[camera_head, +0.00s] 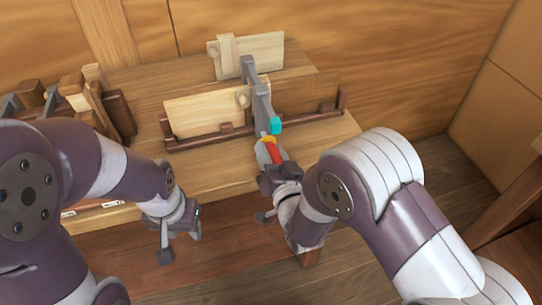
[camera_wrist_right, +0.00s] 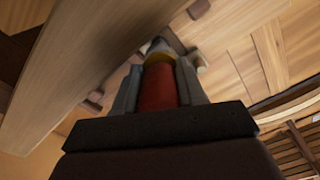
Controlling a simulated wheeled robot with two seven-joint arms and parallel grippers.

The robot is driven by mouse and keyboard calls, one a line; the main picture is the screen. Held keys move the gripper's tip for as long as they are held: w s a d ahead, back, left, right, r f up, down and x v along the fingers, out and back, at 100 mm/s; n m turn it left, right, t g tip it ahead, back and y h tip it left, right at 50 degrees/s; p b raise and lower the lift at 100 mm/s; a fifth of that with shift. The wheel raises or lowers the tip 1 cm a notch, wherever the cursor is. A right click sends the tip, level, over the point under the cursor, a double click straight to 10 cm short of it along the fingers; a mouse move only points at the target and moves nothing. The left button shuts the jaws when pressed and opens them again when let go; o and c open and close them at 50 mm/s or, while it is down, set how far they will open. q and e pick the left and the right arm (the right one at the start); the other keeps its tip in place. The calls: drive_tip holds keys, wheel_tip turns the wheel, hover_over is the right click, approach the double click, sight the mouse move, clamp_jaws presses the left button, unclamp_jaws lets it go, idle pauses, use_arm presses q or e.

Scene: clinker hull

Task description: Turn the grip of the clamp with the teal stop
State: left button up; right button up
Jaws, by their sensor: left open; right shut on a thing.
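The clamp's grey bar (camera_head: 262,103) runs over the wooden boards on the bench, with the teal stop (camera_head: 275,126) at its near end. Its red grip (camera_head: 276,153) with a yellow band sits just below the teal stop. My right gripper (camera_head: 270,155) is shut on the red grip. In the right wrist view the red grip (camera_wrist_right: 158,88) stands between the two grey fingers of the right gripper (camera_wrist_right: 158,72), and the yellow band shows beyond it. My left gripper (camera_head: 181,244) is open and empty, low in front of the bench, apart from the clamp.
A wooden bench (camera_head: 225,168) carries a pale plank (camera_head: 205,113) in a dark frame and another pale plank (camera_head: 262,52) behind. Several wooden and grey pieces (camera_head: 85,95) are crowded at the left end. Open floor (camera_head: 245,262) lies between my arms.

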drive_tip(key=shift+m+b, duration=0.4)
drive_tip(key=shift+m, duration=0.6)
drive_tip(key=o, duration=1.1)
drive_tip(key=shift+c, duration=0.2)
drive_tip(key=shift+s, duration=0.1)
drive_tip(key=v, duration=1.2)
drive_tip(key=shift+s, duration=0.2)
drive_tip(key=shift+d+f, duration=0.1)
